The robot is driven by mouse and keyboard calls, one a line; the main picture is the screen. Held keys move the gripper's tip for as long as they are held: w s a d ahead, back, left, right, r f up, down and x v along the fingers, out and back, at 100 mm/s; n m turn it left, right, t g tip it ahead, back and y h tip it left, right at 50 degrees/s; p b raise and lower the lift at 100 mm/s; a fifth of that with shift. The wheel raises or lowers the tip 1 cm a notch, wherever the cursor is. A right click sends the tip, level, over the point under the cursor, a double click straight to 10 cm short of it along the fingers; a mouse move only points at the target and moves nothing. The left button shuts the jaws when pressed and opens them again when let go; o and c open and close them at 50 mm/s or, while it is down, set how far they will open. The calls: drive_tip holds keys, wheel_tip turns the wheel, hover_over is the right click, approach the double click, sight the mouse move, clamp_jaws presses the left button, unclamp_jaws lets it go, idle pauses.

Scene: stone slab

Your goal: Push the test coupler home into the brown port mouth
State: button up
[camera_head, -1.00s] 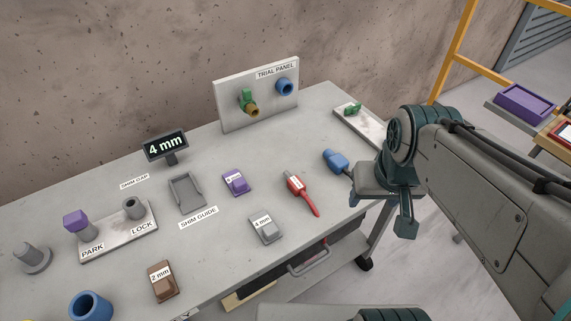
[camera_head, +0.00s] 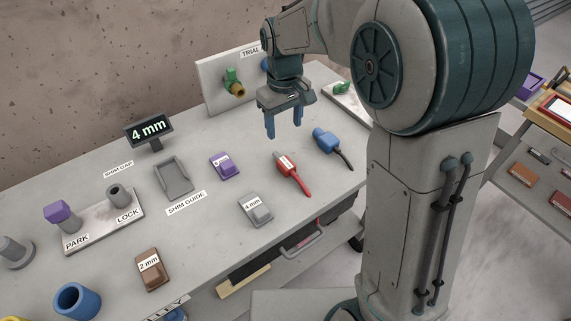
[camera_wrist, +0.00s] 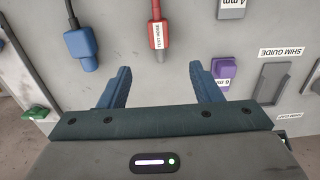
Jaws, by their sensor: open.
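The red coupler (camera_head: 289,170) with a white label and a red tail lies on the bench; its label, upside down in the wrist view (camera_wrist: 158,36), seems to start with "TEST". A blue coupler (camera_head: 325,140) with a dark tail lies to its right, also in the wrist view (camera_wrist: 82,48). The brown port mouth (camera_head: 237,88) sticks out of the trial panel (camera_head: 212,90) under a green handle. My gripper (camera_head: 284,128) points down above the bench, in front of the panel. Its blue fingers (camera_wrist: 160,68) are apart with nothing between them.
A purple block (camera_head: 224,166), a grey 4 mm block (camera_head: 255,210) and a brown 2 mm block (camera_head: 152,270) lie on the bench. The shim guide (camera_head: 173,178) and a "4 mm" display (camera_head: 148,130) stand at left. A blue port on the panel is mostly hidden behind my arm.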

sight(286, 162)
wheel_tip(286, 162, down, 13)
drive_tip(key=shift+d+r+p, duration=0.1)
drive_tip(key=shift+d+p, duration=0.05)
drive_tip(key=shift+p, duration=0.45)
drive_tip(key=c, duration=1.1)
